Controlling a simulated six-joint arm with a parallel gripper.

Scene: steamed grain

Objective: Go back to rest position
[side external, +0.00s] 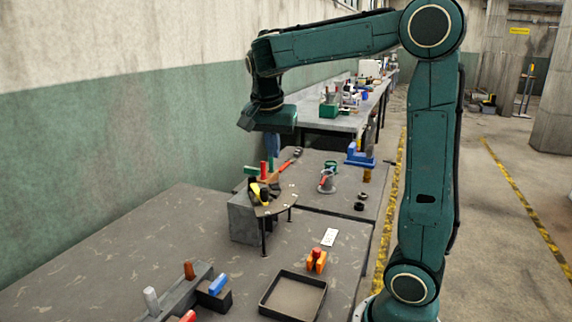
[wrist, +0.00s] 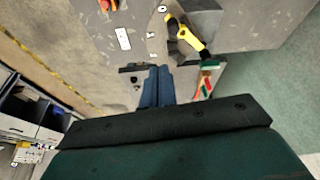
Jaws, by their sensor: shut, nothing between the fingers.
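My gripper (side external: 273,147) hangs from the raised teal arm in the side external view, its blue fingers pointing down. It is shut and empty, above and behind the small round-topped stand (side external: 272,206). In the wrist view its blue fingers (wrist: 157,84) lie side by side in the middle. A yellow and black tool (side external: 259,193) lies on the stand. It shows in the wrist view (wrist: 186,36) as well, right of the fingers and apart from them. I cannot tell the exact height of the fingertips over the table.
A blue fixture (side external: 360,155) stands on the table behind. A wall (side external: 120,110) runs along the left.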

